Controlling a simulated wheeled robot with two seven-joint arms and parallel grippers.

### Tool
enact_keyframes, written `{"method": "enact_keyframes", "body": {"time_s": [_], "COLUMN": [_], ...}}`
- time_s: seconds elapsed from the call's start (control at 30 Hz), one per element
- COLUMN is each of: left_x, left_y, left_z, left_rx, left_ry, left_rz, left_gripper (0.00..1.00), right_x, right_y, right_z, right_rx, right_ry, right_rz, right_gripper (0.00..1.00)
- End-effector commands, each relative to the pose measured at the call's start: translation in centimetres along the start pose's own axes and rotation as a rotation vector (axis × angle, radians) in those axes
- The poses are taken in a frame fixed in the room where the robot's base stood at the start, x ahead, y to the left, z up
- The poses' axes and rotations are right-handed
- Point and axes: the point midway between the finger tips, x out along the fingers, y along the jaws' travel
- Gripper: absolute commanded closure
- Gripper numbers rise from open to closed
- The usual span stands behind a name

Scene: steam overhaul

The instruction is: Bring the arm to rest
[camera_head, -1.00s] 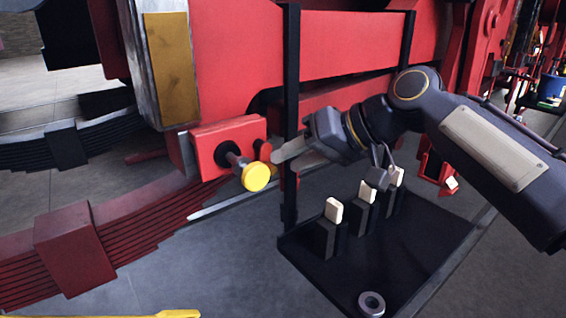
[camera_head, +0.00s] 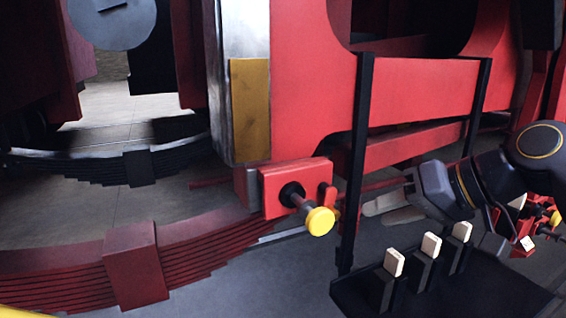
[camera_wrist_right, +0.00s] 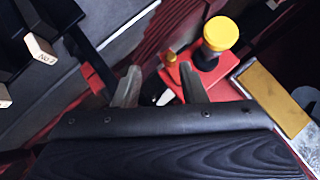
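My right gripper (camera_head: 372,208) is in the head view, to the right of a yellow-capped knob (camera_head: 320,221) on a red block (camera_head: 282,187). Its two light fingers are apart with nothing between them. In the right wrist view, the gripper (camera_wrist_right: 158,86) shows the same gap, and the yellow knob (camera_wrist_right: 221,34) stands beyond the fingers, not touching them. My right arm (camera_head: 500,175) reaches in from the right edge. My left gripper is in neither view.
A black tray (camera_head: 480,300) with three cream-topped posts (camera_head: 394,262) lies below my right arm. A leaf spring (camera_head: 200,253) fills the lower left.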

Motion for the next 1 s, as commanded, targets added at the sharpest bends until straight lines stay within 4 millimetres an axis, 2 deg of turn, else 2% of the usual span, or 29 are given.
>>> {"method": "enact_keyframes", "body": {"time_s": [0.17, 0.3, 0.4, 0.5, 0.6, 0.7, 1.0], "left_x": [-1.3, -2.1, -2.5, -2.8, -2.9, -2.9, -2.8], "left_y": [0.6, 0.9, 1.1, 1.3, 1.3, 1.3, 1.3], "left_z": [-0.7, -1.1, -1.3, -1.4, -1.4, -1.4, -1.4], "left_rx": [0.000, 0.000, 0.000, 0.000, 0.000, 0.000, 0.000], "left_ry": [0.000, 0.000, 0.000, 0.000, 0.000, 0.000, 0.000], "left_rz": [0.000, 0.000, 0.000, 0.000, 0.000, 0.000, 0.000], "left_gripper": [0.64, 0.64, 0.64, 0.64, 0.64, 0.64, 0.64], "right_x": [0.7, 2.1, 3.2, 4.2, 4.8, 5.0, 5.0], "right_y": [3.3, 6.2, 7.8, 8.8, 9.4, 9.7, 9.7], "right_z": [7.8, 15.5, 20.3, 23.9, 25.9, 26.6, 26.6], "right_rx": [0.066, 0.104, 0.116, 0.122, 0.124, 0.123, 0.124], "right_ry": [-0.029, -0.058, -0.076, -0.090, -0.099, -0.103, -0.105], "right_rz": [0.131, 0.240, 0.299, 0.339, 0.360, 0.368, 0.367], "right_gripper": [0.62, 0.62, 0.62, 0.62, 0.62, 0.62, 0.62]}}
